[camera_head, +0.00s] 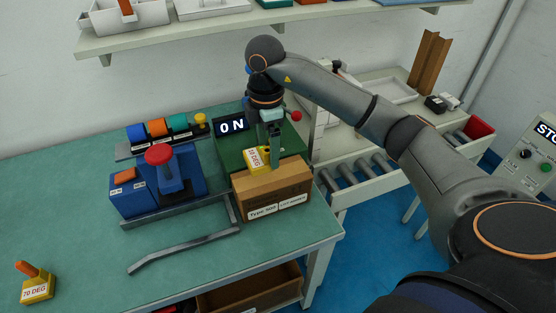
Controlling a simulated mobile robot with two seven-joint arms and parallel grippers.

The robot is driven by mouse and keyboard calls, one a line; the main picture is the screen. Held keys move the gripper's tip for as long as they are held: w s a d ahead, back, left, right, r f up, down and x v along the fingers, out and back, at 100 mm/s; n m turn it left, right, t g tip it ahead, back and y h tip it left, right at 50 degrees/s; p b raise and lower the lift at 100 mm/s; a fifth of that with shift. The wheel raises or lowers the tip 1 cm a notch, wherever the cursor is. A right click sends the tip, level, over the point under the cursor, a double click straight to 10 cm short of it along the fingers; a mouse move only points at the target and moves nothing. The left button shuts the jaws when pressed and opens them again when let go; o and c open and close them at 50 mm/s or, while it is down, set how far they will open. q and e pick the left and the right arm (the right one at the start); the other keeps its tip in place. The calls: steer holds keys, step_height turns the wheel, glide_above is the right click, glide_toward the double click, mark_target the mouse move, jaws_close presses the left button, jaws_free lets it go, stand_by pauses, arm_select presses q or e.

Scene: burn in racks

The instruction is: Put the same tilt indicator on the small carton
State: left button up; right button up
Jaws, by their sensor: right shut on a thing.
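A second yellow indicator (38,289), marked "70 DEG" with an orange handle, stands at the front left of the bench. My left gripper is not in view.
A grey bar (184,250) lies in front. A roller conveyor (358,173) is at right.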

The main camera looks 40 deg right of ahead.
steer(key=d+f, duration=0.1)
steer(key=f, duration=0.1)
steer(key=d+f, duration=0.1)
steer(key=d, duration=0.1)
steer(key=shift+w+f, duration=0.35)
steer(key=f, duration=0.1)
steer(key=f+p, duration=0.1)
steer(key=f, duration=0.1)
steer(key=shift+d+f, duration=0.1)
steer(key=shift+d, duration=0.2)
steer(key=shift+w+f, duration=0.1)
steer(key=shift+f, duration=0.2)
steer(key=shift+f, duration=0.15)
steer(key=o, duration=1.1)
step_height(320, 180, up, 12)
steer(key=shift+r+b, duration=0.2)
steer(key=shift+b, duration=0.25)
